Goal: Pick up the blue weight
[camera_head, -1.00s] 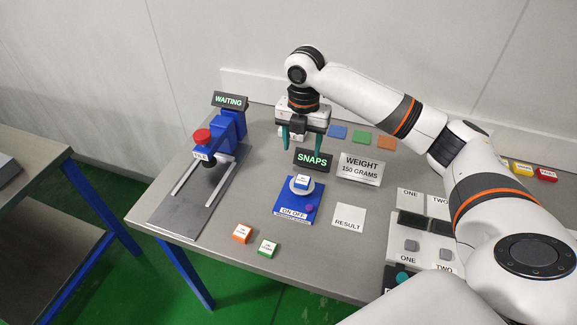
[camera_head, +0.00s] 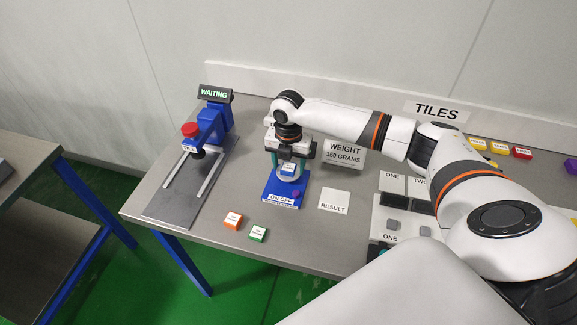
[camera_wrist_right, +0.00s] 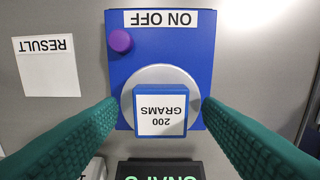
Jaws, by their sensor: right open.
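The blue weight (camera_head: 288,169) sits on the round pan of the blue scale (camera_head: 282,190). In the right wrist view the weight (camera_wrist_right: 161,112) has a white top label reading "200 GRAMS", upside down, and rests on the pale round pan (camera_wrist_right: 155,75). My right gripper (camera_head: 288,172) is over the scale. Its green fingers are open, one on each side of the weight, with gaps between them and it in the wrist view (camera_wrist_right: 160,108). The fingertips are partly hidden in the head view. My left gripper is not in view.
An orange weight (camera_head: 233,220) and a green weight (camera_head: 258,233) stand near the table's front edge. A white RESULT card (camera_head: 334,201) lies right of the scale. The WEIGHT 150 GRAMS sign (camera_head: 344,156) stands behind it. The blue press-like device with a red knob (camera_head: 190,129) is at left.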

